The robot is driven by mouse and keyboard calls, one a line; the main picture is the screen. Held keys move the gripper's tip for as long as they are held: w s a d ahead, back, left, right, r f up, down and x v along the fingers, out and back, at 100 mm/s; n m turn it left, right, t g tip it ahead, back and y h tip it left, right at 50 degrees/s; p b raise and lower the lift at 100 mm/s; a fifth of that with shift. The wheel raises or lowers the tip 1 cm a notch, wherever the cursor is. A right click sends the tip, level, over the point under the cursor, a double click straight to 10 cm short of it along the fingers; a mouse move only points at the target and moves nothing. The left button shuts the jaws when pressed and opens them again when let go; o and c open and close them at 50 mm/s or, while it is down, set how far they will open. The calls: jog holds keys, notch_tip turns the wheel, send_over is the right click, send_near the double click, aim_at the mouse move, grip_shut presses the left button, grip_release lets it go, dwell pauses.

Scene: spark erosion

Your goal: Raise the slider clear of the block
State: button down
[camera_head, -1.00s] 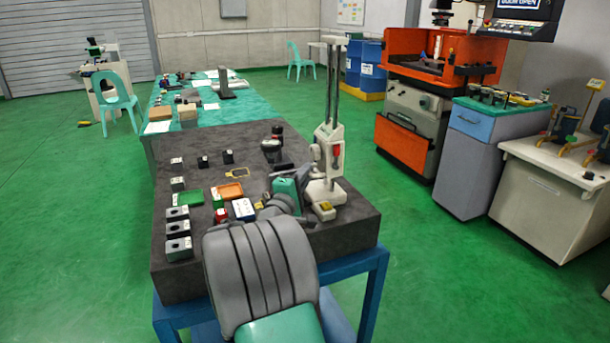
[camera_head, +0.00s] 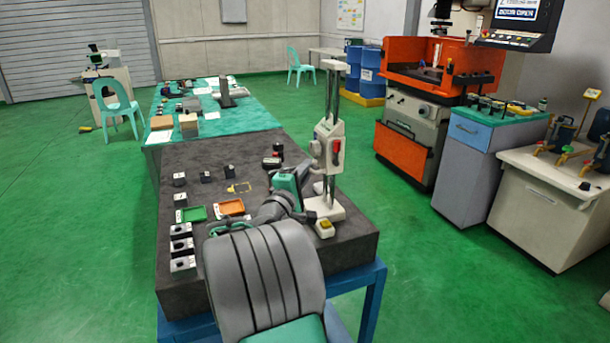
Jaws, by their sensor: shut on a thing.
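The height gauge has a pale slider (camera_head: 329,143) with a red part, set on two upright columns (camera_head: 333,80). Its pale base (camera_head: 325,209) stands on the dark granite table. The slider sits well above the base, with bare column showing between them. My gripper (camera_head: 308,168) is at the slider's lower left and is shut on it; my arm hides much of the fingers. Which object is the block under the slider, and the exact gap, I cannot tell.
The granite table (camera_head: 340,245) also holds a green tray (camera_head: 193,213), an orange tray (camera_head: 230,207), a yellow frame (camera_head: 239,187) and several small dark blocks along the left (camera_head: 181,247). A dark object (camera_head: 272,161) stands behind my gripper.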

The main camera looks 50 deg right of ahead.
jog(key=c, duration=1.5)
grip_release()
jog(key=shift+f, duration=0.1)
jog(key=b+v, duration=0.1)
jog(key=v, duration=0.6)
jog(key=shift+s+a+b, duration=0.1)
jog(key=shift+a+b, duration=0.2)
jog(key=shift+a, duration=0.1)
